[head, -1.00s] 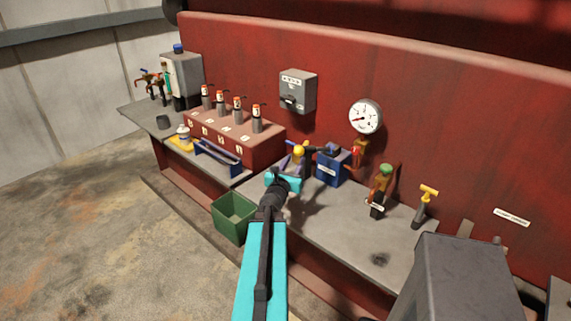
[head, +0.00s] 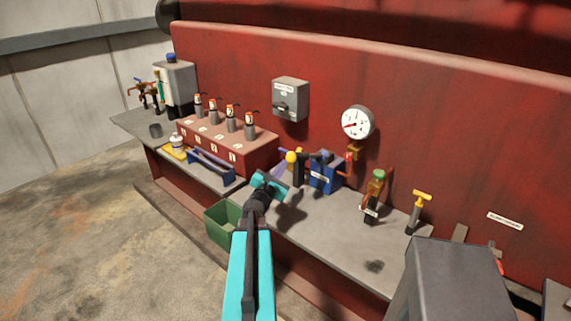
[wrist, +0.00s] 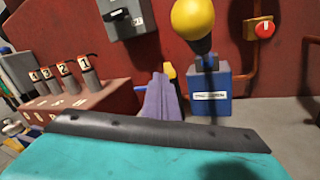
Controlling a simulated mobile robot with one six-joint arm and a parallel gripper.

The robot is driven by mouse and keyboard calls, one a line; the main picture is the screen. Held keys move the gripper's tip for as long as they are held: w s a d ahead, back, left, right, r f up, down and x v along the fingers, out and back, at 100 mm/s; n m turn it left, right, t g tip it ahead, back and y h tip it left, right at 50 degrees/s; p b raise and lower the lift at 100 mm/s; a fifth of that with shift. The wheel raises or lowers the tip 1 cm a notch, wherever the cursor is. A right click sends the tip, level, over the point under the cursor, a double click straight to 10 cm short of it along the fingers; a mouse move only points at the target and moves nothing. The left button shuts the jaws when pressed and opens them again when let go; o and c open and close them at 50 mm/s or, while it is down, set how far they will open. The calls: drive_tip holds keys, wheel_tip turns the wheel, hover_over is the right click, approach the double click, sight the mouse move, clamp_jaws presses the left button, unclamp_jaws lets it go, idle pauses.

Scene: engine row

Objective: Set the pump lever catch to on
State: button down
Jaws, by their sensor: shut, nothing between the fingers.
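The pump is a blue box (head: 326,174) with a white label, on the grey bench against the red wall. It also shows in the wrist view (wrist: 210,94). Its dark lever ends in a yellow ball knob (head: 291,157), which looms large at the top of the wrist view (wrist: 193,18). My gripper (head: 283,163) has a teal body and purple-grey fingers, shut and empty. In the wrist view the fingers (wrist: 162,88) point up just left of the knob, apparently apart from it. A small yellow part (wrist: 169,70) shows behind the fingertips. I cannot tell the catch or its setting.
A red block with several numbered levers (head: 227,145) stands to the left, with a blue tray (head: 211,166) before it. A green bin (head: 221,224) is below the bench edge. A gauge (head: 358,122), a green-topped valve (head: 374,196) and a yellow T-handle (head: 421,198) are to the right.

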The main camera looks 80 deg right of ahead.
drive_tip(key=w+a+m+g+b, duration=0.1)
drive_tip(key=w+m+b, duration=0.1)
drive_tip(key=m, duration=0.6)
drive_tip(key=w+a+f+m+g+y+b, duration=0.1)
drive_tip(key=w+m+g+b, duration=0.1)
drive_tip(key=w+m, duration=0.3)
drive_tip(key=shift+w+a+m, duration=0.15)
drive_tip(key=shift+w+m, duration=0.1)
drive_tip(key=shift+m, duration=1.15)
drive_tip(key=s+d+p, duration=0.6)
drive_tip(key=s+d, duration=0.1)
drive_tip(key=d, duration=0.2)
drive_tip(key=shift+d, duration=0.2)
drive_tip(key=shift+w+a+f, duration=0.1)
drive_tip(key=shift+w+f, duration=0.05)
